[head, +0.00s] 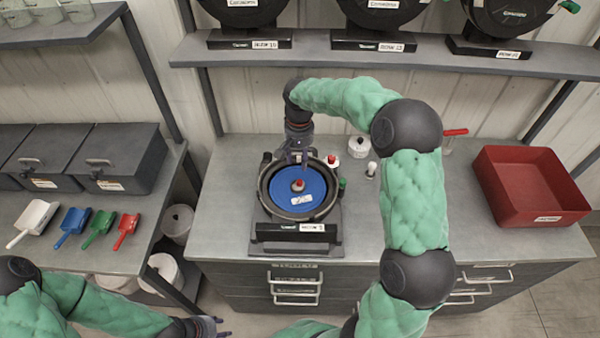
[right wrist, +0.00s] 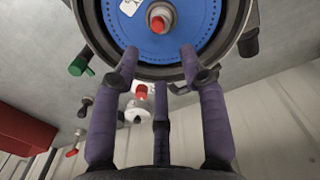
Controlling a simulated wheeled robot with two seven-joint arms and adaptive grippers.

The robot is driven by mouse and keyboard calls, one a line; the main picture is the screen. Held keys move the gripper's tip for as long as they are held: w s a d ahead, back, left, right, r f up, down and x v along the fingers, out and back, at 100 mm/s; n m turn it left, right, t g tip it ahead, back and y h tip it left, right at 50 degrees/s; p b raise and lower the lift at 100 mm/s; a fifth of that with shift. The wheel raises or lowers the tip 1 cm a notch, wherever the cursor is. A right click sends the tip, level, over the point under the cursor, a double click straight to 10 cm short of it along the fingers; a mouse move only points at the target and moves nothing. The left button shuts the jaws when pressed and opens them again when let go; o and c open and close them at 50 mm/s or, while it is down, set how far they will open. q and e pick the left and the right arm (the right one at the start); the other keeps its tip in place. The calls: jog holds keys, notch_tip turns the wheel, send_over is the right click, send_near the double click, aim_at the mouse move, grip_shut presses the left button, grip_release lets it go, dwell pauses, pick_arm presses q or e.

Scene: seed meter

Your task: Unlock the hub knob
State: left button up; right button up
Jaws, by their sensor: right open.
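The seed meter (head: 266,213) lies on the bench with a blue disc (head: 313,186) facing up inside its dark ring housing. The hub knob (head: 298,185) stands at the disc's centre, grey with a red top; it also shows in the right wrist view (right wrist: 158,20). My right gripper (head: 298,158) is open and empty at the far rim of the meter, with its fingers pointing towards the hub. In the right wrist view its purple fingers (right wrist: 158,60) are spread, their tips near the ring's edge and apart from the knob. My left gripper (head: 215,325) is low at the left, away from the meter.
A red bin (head: 530,205) stands at the bench's right. White pieces (head: 360,146) with dark or red tops stand right of the meter. Coloured scoops (head: 73,222) and dark boxes (head: 122,165) sit on the left bench. A shelf (head: 420,60) with more meters runs above.

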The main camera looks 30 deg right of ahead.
aim_at(300, 180)
jog(key=f, duration=1)
jog(key=shift+s+b, duration=0.2)
jog(key=shift+b, duration=0.2)
grip_shut()
